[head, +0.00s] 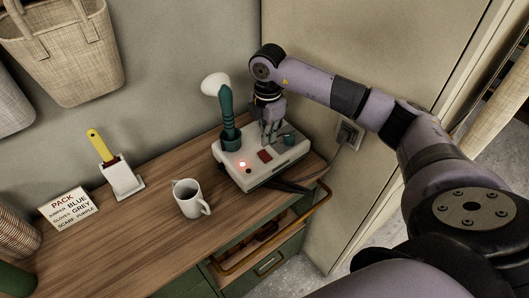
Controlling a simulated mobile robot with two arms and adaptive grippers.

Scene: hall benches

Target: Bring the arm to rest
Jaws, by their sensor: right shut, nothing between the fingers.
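My right arm reaches in from the right, and its gripper (272,138) points down over a white control box (250,178). The gripper is shut with nothing in it. The green lever (227,112) with a white ball top stands upright on the box, left of the gripper. A red lamp (242,164) glows on the box, near a dark red square (265,155). My left gripper is out of view.
A white mug (188,198) stands on the wooden bench (150,235), left of the box. Further left are a yellow-handled brush in a white holder (121,177) and a "PACK" card (69,207). A woven bag (65,50) hangs on the wall. A drawer (265,262) is below.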

